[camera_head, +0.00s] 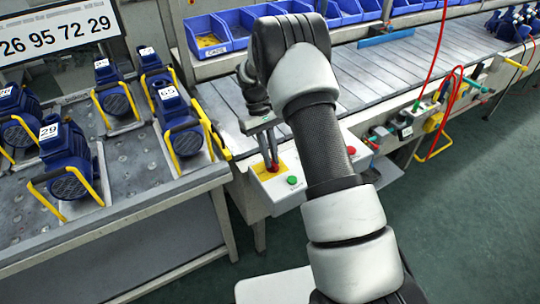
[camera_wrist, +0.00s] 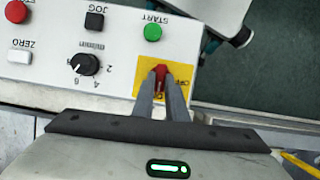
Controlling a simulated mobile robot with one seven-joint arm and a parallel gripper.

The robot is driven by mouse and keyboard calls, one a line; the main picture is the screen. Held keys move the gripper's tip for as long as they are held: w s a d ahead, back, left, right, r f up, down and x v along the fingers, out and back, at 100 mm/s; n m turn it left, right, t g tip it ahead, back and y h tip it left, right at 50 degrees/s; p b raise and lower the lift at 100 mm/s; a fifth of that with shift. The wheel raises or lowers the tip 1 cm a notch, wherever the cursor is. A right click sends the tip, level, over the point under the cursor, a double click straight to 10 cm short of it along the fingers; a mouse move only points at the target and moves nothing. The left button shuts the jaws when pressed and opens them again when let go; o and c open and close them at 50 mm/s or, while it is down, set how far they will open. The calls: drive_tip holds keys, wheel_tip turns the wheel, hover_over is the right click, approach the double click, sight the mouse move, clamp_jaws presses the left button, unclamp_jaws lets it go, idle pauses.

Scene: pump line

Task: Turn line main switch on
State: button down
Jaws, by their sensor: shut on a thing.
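The line main switch is a red knob (camera_wrist: 160,79) on a yellow plate (camera_wrist: 141,76) at one corner of the white control panel. The word OFF is readable on the plate, to the right of the knob in the wrist view. My gripper (camera_wrist: 161,75) is shut on the red knob, one finger on each side, and the fingers hide part of it. In the head view my gripper (camera_head: 272,166) reaches down to the yellow plate (camera_head: 264,174) from above, and the red knob shows small between its tips. Which way the knob points is hard to tell.
The panel (camera_wrist: 115,30) also holds a green START button (camera_wrist: 153,33), a black JOG button (camera_wrist: 94,21), a white ZERO button (camera_wrist: 20,56), a red button (camera_wrist: 16,12) and a black dial (camera_wrist: 86,64). Blue pumps (camera_head: 65,150) stand on a table at left. A roller conveyor (camera_head: 390,75) runs behind.

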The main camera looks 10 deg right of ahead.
drive_tip(key=shift+m, duration=0.3)
drive_tip(key=c, duration=1.8)
unclamp_jaws()
drive_tip(key=shift+o, duration=0.2)
drive_tip(key=shift+r, duration=0.1)
drive_tip(key=p+v, duration=0.2)
drive_tip(key=v, duration=1.5)
drive_tip(key=shift+d+r, duration=0.2)
